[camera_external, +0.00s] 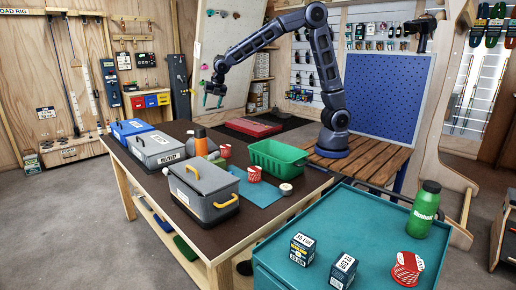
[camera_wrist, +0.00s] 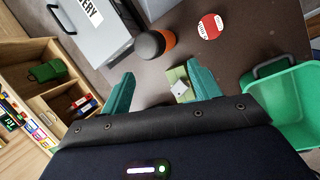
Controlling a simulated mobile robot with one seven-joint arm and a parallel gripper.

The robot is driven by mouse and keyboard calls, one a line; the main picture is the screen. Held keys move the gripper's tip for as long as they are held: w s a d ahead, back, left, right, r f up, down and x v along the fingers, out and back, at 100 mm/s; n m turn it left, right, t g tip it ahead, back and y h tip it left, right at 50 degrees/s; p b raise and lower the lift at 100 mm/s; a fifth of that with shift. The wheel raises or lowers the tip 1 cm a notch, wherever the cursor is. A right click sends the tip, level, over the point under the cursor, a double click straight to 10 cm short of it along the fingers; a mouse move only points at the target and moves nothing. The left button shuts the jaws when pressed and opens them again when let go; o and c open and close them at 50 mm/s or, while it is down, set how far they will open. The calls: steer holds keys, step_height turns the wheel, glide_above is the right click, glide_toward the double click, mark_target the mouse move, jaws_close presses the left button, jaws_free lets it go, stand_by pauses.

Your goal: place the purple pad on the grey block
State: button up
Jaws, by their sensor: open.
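My gripper (camera_external: 212,94) is raised well above the dark table (camera_external: 150,174), with its teal fingers apart. In the wrist view my gripper (camera_wrist: 160,69) is open, with nothing held between its fingers. A small pale grey block (camera_wrist: 179,89) lies below it on or against a flat green piece (camera_wrist: 177,75), close to the right finger, which may hide part of them. I cannot tell whether this is the task's grey block. I cannot make out a purple pad in either view.
An orange-and-dark bottle (camera_external: 200,141) stands near a grey case (camera_external: 156,147) and a nearer grey case (camera_external: 203,188). A green crate (camera_external: 277,158) is at right, beside a blue mat (camera_external: 262,195) with a red-and-white item (camera_external: 254,174). Bare tabletop shows between them.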

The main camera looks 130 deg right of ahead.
steer(key=s+a+r+m+t+y, duration=0.1)
steer(key=s+a+r+m, duration=0.15)
steer(key=a, duration=0.65)
steer(key=s+a+r+m, duration=0.2)
steer(key=s+a+r, duration=0.15)
steer(key=a, duration=0.55)
steer(key=s+a+r+m+t+y, duration=0.15)
steer(key=a+r, duration=0.25)
steer(key=a, duration=0.5)
steer(key=s+a+f+m+y, duration=0.1)
steer(key=s+a+m, duration=0.6)
steer(key=s+a, duration=1.1)
steer(key=shift+s+a+f+m+t, duration=0.15)
steer(key=shift+s+f+m+t, duration=0.2)
steer(key=shift+s, duration=0.5)
